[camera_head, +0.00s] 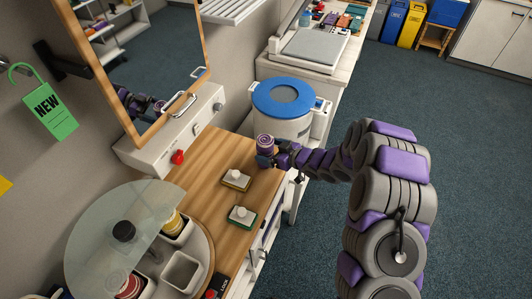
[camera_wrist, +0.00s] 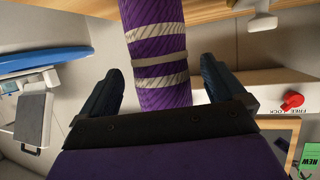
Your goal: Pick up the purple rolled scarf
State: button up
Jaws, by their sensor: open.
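The purple rolled scarf (camera_wrist: 157,45) has grey-white bands and stands between my gripper's two dark fingers in the wrist view. In the head view the scarf (camera_head: 265,141) is upright at the far right corner of the wooden counter, with its rolled end facing up. My gripper (camera_head: 268,159) is beside it, low and near the counter top. The fingers are open, one on each side of the scarf, with gaps showing in the wrist view (camera_wrist: 160,82). The scarf's lower part is partly hidden by my gripper in the head view.
Two brushes or sponges with knobs, one yellow (camera_head: 236,180) and one green (camera_head: 242,216), lie on the wooden counter (camera_head: 205,190). A blue-lidded bin (camera_head: 284,98) stands behind the scarf. A mirror (camera_head: 150,60) and a white panel with a red knob (camera_head: 178,157) border the left side. A round glass-covered tray (camera_head: 205,255) is at front left.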

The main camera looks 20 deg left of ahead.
jog(key=x, duration=0.3)
jog(key=shift+s+a, duration=0.1)
jog(key=shift+a, duration=0.05)
jog(key=shift+d, duration=0.3)
jog(key=c, duration=0.3)
jog(key=shift+a, duration=0.1)
jog(key=c, duration=0.8)
